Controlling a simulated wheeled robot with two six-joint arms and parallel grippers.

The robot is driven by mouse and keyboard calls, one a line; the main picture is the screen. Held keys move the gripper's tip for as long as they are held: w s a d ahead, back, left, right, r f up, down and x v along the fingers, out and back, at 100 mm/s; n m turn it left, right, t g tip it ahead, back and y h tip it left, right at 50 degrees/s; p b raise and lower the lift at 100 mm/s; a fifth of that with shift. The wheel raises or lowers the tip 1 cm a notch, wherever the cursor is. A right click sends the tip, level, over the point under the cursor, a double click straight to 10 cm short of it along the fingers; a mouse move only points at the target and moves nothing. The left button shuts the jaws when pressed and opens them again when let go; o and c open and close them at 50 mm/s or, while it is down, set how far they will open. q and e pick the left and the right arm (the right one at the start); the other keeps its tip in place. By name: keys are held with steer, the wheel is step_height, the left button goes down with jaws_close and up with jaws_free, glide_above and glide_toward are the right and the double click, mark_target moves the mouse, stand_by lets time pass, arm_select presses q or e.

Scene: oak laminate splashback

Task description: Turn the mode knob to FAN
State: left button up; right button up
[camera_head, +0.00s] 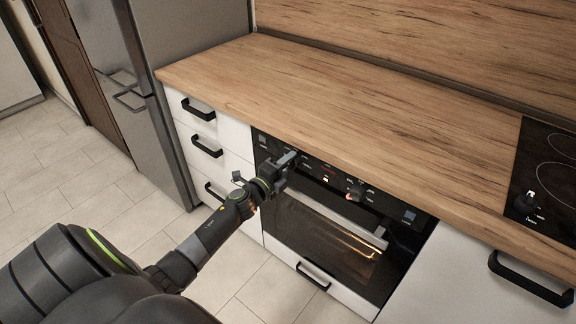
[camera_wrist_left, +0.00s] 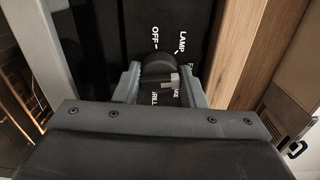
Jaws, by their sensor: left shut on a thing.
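The mode knob (camera_wrist_left: 157,68) is a dark round knob on the black oven panel, shown in the left wrist view. Around it are white labels OFF, LAMP, one starting with F, and partly hidden ones that look like BAKE and GRILL. A pale mark shows at the knob's lower right, but I cannot tell for certain which label it points to. My left gripper (camera_wrist_left: 158,82) is shut on the knob, one finger on each side. In the head view my left gripper (camera_head: 283,168) is at the panel's left part and mostly hides the knob. My right gripper is out of view.
Another knob (camera_head: 355,191) sits further right on the panel. The oven door handle (camera_head: 345,222) runs below, with a warm glow behind the glass. A wooden worktop (camera_head: 330,110) overhangs above. White drawers (camera_head: 205,140) stand left, a black hob (camera_head: 548,180) right.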

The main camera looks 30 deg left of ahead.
arm_select(q)
steer(key=shift+m, duration=0.7)
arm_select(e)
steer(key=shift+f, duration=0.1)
arm_select(q)
steer(key=o, duration=1)
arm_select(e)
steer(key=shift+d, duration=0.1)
arm_select(q)
steer(key=s+a+b, duration=0.1)
steer(key=s+b, duration=0.9)
steer(key=s, duration=0.7)
steer(key=shift+s+a, duration=0.15)
steer(key=shift+s, duration=0.05)
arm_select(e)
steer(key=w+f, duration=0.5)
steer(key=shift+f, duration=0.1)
